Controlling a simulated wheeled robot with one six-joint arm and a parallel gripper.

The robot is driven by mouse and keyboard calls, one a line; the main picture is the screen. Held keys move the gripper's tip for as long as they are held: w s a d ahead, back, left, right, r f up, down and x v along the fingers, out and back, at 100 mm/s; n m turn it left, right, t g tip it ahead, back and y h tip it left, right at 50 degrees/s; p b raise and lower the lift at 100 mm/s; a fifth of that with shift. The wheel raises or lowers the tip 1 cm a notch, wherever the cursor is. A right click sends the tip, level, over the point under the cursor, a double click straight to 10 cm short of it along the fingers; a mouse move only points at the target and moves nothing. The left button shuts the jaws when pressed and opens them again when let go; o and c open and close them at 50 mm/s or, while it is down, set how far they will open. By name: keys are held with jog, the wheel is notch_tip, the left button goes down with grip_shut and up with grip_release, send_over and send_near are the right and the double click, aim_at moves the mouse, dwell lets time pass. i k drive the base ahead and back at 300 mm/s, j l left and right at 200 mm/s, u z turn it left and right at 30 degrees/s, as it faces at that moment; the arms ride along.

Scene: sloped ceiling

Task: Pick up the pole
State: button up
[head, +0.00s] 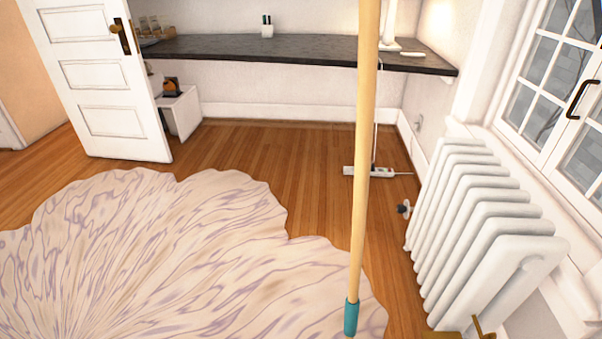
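A long, pale wooden pole (364,160) stands nearly upright in the head view, right of centre and close to the camera. It leans slightly, with its top further right than its foot. Its lower end has a teal sleeve (351,317) and shows in front of the rug's right edge. I cannot tell whether the foot touches the floor. The top of the pole is cut off by the upper edge of the picture, so what holds it up is hidden. My gripper is not in view.
A large scalloped rug (150,260) covers the floor at left. A white radiator (475,235) stands at right below the window. A dark desktop (260,50) runs along the back wall. A white door (95,80) is at left. A power strip (353,171) lies on the wooden floor.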

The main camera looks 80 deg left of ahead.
aim_at(370, 10)
jog(key=u, duration=2.35)
jog(key=i+l+u, duration=0.2)
jog(key=l, duration=0.3)
jog(key=k+j, duration=0.1)
jog(key=j, duration=0.35)
jog(key=k+j, duration=0.15)
jog(key=j, duration=0.25)
jog(key=k+j, duration=0.1)
jog(key=j, duration=0.35)
jog(key=k+j, duration=0.15)
jog(key=j, duration=0.25)
jog(key=k+j+z, duration=0.1)
jog(key=j, duration=0.35)
jog(key=k+j, duration=0.15)
jog(key=j, duration=0.25)
jog(key=k+j, duration=0.1)
jog(key=j, duration=0.35)
